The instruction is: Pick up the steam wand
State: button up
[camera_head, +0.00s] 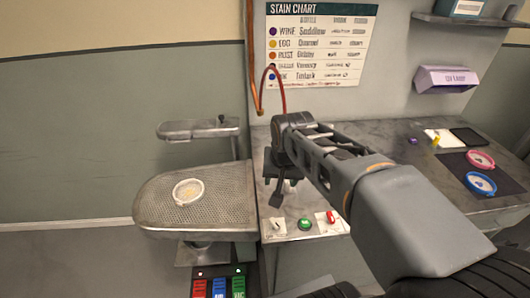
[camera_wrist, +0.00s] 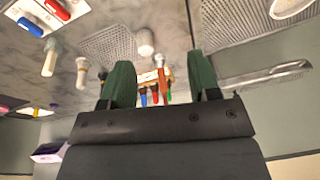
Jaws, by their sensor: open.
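I cannot clearly make out the steam wand in either view. A thin red-brown hose (camera_head: 284,92) arches beside the copper pipe and drops behind my wrist in the head view, so its lower end is hidden. My gripper (camera_head: 277,192) points down over the near left part of the grey worktop, its fingers partly hidden by the arm. In the wrist view, my gripper (camera_wrist: 161,75) shows two green-faced fingers spread apart, with nothing seen held between them.
A perforated board (camera_head: 225,207) bearing a round white dish (camera_head: 188,191) stands left. A green button (camera_head: 305,224) and red switch (camera_head: 331,217) sit at the worktop's front.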

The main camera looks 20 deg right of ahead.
jog(key=w+d+r+m+g+p, duration=0.1)
jog(key=w+d+m, duration=0.35)
jog(key=w, duration=0.25)
jog(key=w+d+m+g+p, duration=0.1)
jog(key=w+d+m, duration=0.2)
jog(key=w+m, duration=0.4)
jog(key=w+d+r+m+g+p, duration=0.1)
jog(key=w+d+m+p, duration=0.2)
jog(key=w, duration=0.5)
jog(key=shift+m, duration=0.85)
jog(key=f, duration=0.5)
jog(key=f+b, duration=0.1)
jog(key=f, duration=0.1)
jog(key=shift+w+d+f, duration=0.15)
jog(key=shift+w+d, duration=0.05)
jog(key=shift+w, duration=0.05)
jog(key=shift+s+f+p, duration=0.1)
jog(key=shift+f+p, duration=0.55)
jog(key=shift+f, duration=2.35)
jog(key=shift+a, duration=0.1)
grip_shut()
